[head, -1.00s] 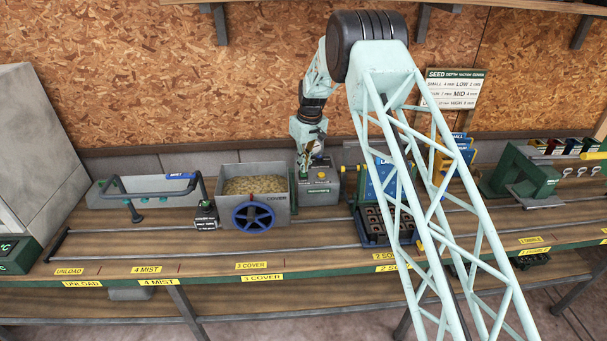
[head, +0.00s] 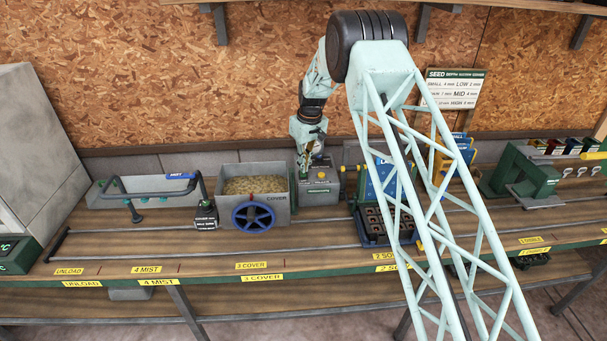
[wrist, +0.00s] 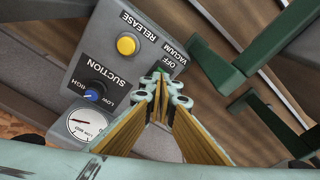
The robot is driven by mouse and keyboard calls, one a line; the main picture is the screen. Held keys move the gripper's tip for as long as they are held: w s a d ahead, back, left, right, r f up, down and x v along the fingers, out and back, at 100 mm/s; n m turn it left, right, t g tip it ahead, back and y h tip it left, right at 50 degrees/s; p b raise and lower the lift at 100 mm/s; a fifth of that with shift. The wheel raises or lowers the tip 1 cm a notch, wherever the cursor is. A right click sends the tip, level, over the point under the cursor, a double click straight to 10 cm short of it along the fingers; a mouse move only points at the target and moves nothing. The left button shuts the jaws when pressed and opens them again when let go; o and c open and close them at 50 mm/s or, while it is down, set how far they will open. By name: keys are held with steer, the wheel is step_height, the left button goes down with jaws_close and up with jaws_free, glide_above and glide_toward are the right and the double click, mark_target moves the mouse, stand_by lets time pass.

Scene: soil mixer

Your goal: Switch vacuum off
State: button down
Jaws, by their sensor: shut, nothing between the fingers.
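The grey vacuum control box (wrist: 112,70) fills the left of the wrist view, its lettering upside down. It carries a yellow RELEASE button (wrist: 126,44), a blue SUCTION knob (wrist: 93,92) and a round gauge (wrist: 87,124). A small green switch (wrist: 160,68) shows beside the VACUUM OFF label, partly hidden by my fingertips. My gripper (wrist: 163,84) is shut and empty, its tips right at the switch; I cannot tell whether they touch it. In the head view the box (head: 320,189) stands on the bench, with my gripper (head: 304,174) over its left side.
The grey cover bin (head: 222,205) with its blue wheel (head: 254,216) stands close left of the box. A blue seed tray rack (head: 372,226) is to the right. Green brackets (wrist: 262,40) lie to the right in the wrist view. Bench rails run along the front.

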mark_target(304, 175)
steer(key=shift+f+b, duration=0.5)
steer(key=shift+f, duration=0.5)
stand_by(1.2)
steer(key=shift+r, duration=0.1)
steer(key=shift+r+p, duration=0.7)
steer(key=shift+r, duration=2.75)
